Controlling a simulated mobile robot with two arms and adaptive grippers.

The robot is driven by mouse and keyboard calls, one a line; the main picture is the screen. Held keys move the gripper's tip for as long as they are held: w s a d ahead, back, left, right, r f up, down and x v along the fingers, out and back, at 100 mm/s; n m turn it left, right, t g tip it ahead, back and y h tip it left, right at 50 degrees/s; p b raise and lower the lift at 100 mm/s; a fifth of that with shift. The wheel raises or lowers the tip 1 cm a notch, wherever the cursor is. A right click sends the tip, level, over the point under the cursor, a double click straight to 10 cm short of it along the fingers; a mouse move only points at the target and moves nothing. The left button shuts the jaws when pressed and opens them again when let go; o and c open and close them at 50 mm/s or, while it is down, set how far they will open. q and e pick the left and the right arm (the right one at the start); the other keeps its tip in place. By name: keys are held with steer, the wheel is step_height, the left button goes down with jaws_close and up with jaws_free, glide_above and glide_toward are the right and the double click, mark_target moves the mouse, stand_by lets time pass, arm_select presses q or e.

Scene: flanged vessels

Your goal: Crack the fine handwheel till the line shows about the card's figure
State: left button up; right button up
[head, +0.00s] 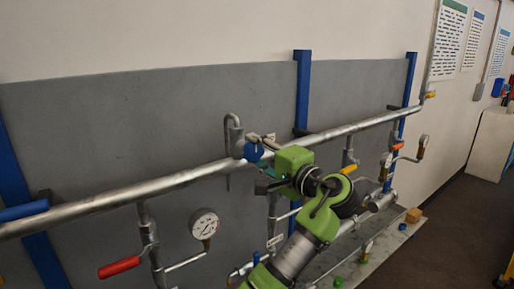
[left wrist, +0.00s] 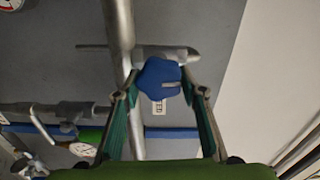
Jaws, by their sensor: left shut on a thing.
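The blue handwheel (head: 253,152) sits on a small valve on the long grey pipe. It shows as a lobed blue knob in the left wrist view (left wrist: 159,78). My left gripper (head: 262,149) is at the handwheel from the right; in the left wrist view its two fingers (left wrist: 160,88) close on either side of the knob. A pressure gauge (head: 204,224) with a white dial hangs below the pipe at the left; its reading is too small to make out. A small white tag (left wrist: 159,107) shows just below the knob. My right gripper is not in view.
The long pipe (head: 110,200) runs across a grey panel (head: 130,120) with blue posts (head: 302,90). A red lever (head: 119,267) is at the lower left. Printed sheets (head: 449,40) hang on the wall.

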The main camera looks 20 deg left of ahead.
arm_select(q)
steer(key=shift+r+m, duration=0.25)
steer(key=shift+m, duration=0.25)
steer(key=o, duration=1)
steer(key=shift+a, duration=0.1)
steer(key=shift+o, duration=0.5)
steer(key=shift+w+a+f, duration=0.15)
steer(key=shift+f, duration=0.1)
steer(key=shift+s+d, duration=0.2)
steer(key=shift+d, duration=0.05)
steer(key=v, duration=0.7)
